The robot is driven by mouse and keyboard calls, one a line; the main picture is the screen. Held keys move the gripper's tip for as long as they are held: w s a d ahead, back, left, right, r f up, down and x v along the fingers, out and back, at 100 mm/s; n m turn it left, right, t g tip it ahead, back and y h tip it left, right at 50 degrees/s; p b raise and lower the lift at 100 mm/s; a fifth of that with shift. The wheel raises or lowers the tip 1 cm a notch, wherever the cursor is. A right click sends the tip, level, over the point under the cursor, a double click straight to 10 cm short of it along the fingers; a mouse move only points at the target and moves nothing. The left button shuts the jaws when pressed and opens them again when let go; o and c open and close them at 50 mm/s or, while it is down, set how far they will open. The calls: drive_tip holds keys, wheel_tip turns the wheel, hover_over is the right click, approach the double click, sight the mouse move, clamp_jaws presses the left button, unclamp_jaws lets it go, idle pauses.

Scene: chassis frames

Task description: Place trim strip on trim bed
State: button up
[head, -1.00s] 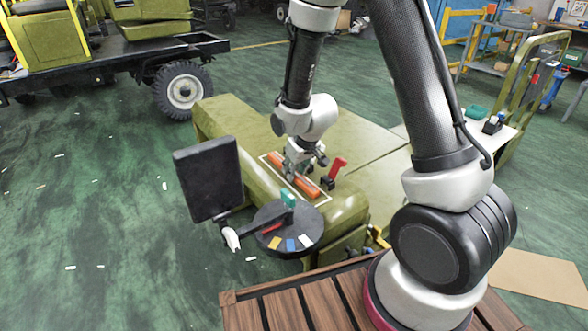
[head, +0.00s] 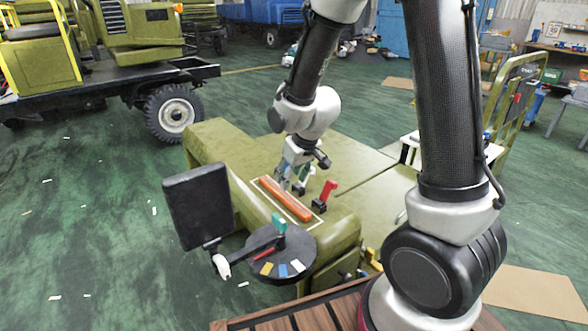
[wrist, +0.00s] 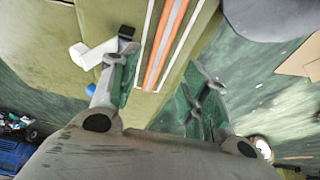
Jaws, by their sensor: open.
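The trim strip (head: 287,199) is a long orange bar. It lies lengthwise inside the white-outlined trim bed (head: 268,197) on the olive-green panel. In the wrist view the strip (wrist: 160,55) runs between white lines, with a pale stripe along its middle. My gripper (head: 292,182) is just behind the strip in the head view, and the strip shows nearly whole in front of it. In the wrist view the green-padded fingers (wrist: 160,88) are spread wide with nothing between them, one to each side of the strip's line. The exact height above the strip is hard to tell.
A red-handled clamp (head: 328,190) stands close to the right of the bed. The panel behind (head: 350,165) is clear.

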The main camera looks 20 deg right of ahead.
drive_tip(key=s+d+r+m, duration=0.1)
drive_tip(key=s+d+r, duration=0.35)
drive_tip(key=r, duration=0.25)
drive_tip(key=s+d+r+m, duration=0.1)
drive_tip(key=s+d+r, duration=0.35)
drive_tip(key=r, duration=0.25)
drive_tip(key=s+d+r, duration=0.2)
drive_tip(key=s+r, duration=0.1)
drive_tip(key=s, duration=0.4)
drive_tip(key=s+d+r+m+h, duration=0.1)
drive_tip(key=s+d+r, duration=0.2)
drive_tip(key=s, duration=0.4)
drive_tip(key=shift+s+m, duration=0.2)
drive_tip(key=shift+m, duration=0.1)
drive_tip(key=shift+r, duration=0.1)
drive_tip(key=shift+c, duration=0.4)
